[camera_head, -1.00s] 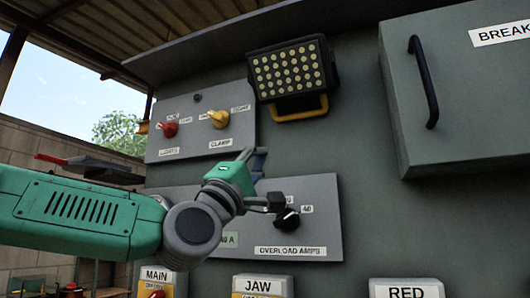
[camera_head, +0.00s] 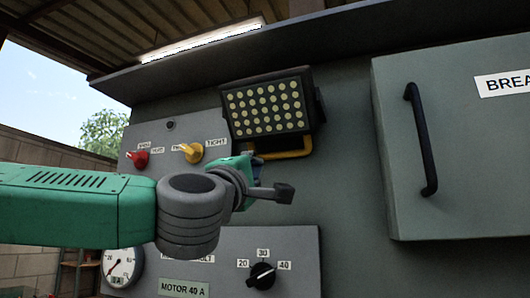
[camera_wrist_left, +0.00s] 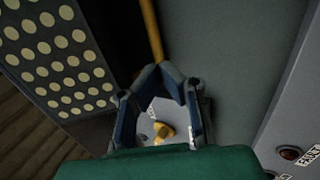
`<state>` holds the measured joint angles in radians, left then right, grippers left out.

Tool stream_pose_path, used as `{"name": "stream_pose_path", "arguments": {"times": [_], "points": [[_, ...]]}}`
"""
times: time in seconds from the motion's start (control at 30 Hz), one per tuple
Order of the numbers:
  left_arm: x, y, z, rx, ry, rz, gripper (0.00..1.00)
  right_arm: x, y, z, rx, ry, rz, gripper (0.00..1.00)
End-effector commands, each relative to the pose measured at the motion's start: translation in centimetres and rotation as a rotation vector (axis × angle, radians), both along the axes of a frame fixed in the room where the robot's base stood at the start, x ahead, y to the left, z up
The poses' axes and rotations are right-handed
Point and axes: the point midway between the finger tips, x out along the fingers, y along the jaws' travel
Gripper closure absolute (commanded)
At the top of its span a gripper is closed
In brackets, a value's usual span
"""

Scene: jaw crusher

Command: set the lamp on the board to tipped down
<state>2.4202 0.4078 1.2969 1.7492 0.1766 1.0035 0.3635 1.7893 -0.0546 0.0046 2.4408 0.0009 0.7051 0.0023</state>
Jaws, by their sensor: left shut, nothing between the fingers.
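The lamp (camera_head: 268,107) is a dark rectangular floodlight with rows of round pale LEDs, mounted high on the grey board (camera_head: 345,150), its face turned outward. A yellow bracket (camera_head: 290,154) runs below it. In the left wrist view the lamp (camera_wrist_left: 58,62) fills the upper left, with the yellow bracket (camera_wrist_left: 152,32) beyond the fingertips. My left gripper (camera_head: 256,170) is just below the lamp's lower left part, mostly hidden behind its own wrist. In the left wrist view its fingers (camera_wrist_left: 163,76) are shut and empty, apparently short of the bracket. My right gripper is not in view.
A red knob (camera_head: 138,159) and a yellow knob (camera_head: 191,152) sit on a plate left of the lamp. A black dial (camera_head: 261,276) and a gauge (camera_head: 122,267) are below. A breaker cabinet (camera_head: 455,150) with a black handle (camera_head: 421,140) juts out at right. An overhang (camera_head: 330,45) runs above.

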Motion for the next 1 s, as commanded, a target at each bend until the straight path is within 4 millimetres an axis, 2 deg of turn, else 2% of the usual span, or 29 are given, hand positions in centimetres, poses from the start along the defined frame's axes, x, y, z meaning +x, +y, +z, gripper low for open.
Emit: {"name": "stream_pose_path", "arguments": {"times": [0.1, 0.3, 0.7, 0.8, 1.0], "points": [[1.8, -0.8, 1.3, 0.000, 0.000, 0.000, 1.00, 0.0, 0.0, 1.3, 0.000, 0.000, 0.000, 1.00], [3.6, -1.5, 2.2, 0.001, -0.002, -0.001, 1.00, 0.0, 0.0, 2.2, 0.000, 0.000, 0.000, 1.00], [4.0, -1.6, 2.2, 0.001, -0.002, -0.001, 1.00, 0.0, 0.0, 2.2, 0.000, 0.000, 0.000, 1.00], [4.1, -1.6, 2.1, -0.002, -0.011, 0.000, 1.00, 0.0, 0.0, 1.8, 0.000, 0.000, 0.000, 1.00], [4.9, -1.8, 2.2, -0.027, -0.085, 0.001, 1.00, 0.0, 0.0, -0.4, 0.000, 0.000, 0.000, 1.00]]}}
